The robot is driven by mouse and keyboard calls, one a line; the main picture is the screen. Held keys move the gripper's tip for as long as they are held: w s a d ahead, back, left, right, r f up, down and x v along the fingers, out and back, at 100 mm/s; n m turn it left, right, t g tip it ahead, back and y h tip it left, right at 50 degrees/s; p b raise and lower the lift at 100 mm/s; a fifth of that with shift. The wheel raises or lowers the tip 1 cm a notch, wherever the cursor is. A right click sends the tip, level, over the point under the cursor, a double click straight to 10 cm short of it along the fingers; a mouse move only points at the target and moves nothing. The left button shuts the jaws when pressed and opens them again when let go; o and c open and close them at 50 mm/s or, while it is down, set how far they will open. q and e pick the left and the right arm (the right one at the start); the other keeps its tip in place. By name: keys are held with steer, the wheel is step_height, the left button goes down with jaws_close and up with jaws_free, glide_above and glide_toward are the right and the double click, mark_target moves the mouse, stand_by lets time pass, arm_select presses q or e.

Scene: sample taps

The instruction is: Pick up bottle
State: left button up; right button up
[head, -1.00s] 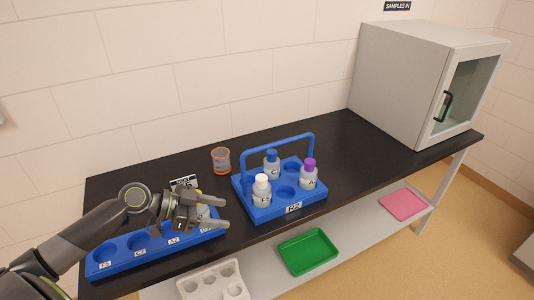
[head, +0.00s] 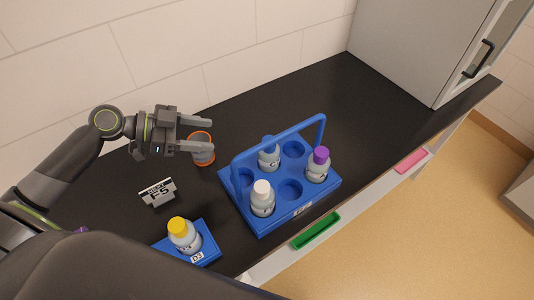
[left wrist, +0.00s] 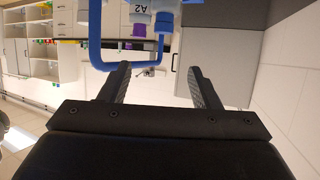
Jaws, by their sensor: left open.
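A yellow-capped bottle (head: 184,236) stands in the end of a blue rack (head: 205,246). A blue carrier (head: 272,218) with an arched handle holds a white-capped bottle (head: 262,199), a blue-capped bottle (head: 269,155) and a purple-capped bottle (head: 318,165). My left gripper (head: 212,135) is open and empty above the counter, left of the carrier and overlapping the orange-rimmed cup in the picture. In the left wrist view its fingers (left wrist: 160,84) are apart, with the carrier's handle (left wrist: 97,45) and some bottles beyond. My right gripper is not in view.
A grey cup with an orange rim (head: 203,158) stands near the left gripper. A small label stand (head: 158,192) is on the black counter (head: 345,110). A grey cabinet (head: 420,45) stands at the right. A green tray (head: 316,231) and a pink tray (head: 411,160) lie below.

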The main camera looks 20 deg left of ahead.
arm_select(q)
steer(key=d, duration=0.2)
steer(key=p, duration=0.5)
glide_toward(269, 157)
steer(key=shift+w+d+r, duration=1.15)
steer(key=shift+w+d, duration=0.3)
steer(key=shift+w, duration=0.6)
steer(key=p+x, duration=0.2)
steer(key=x, duration=0.1)
steer(key=shift+w+d+f, duration=0.15)
steer(key=shift+w+f, duration=0.15)
steer(key=shift+f, duration=0.05)
steer(key=shift+w+d+f, duration=0.1)
steer(key=shift+d+f, duration=0.15)
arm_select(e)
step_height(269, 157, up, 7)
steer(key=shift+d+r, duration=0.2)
arm_select(q)
steer(key=shift+a, duration=0.1)
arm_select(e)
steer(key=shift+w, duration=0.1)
arm_select(q)
steer(key=c, duration=1.2)
jaws_close()
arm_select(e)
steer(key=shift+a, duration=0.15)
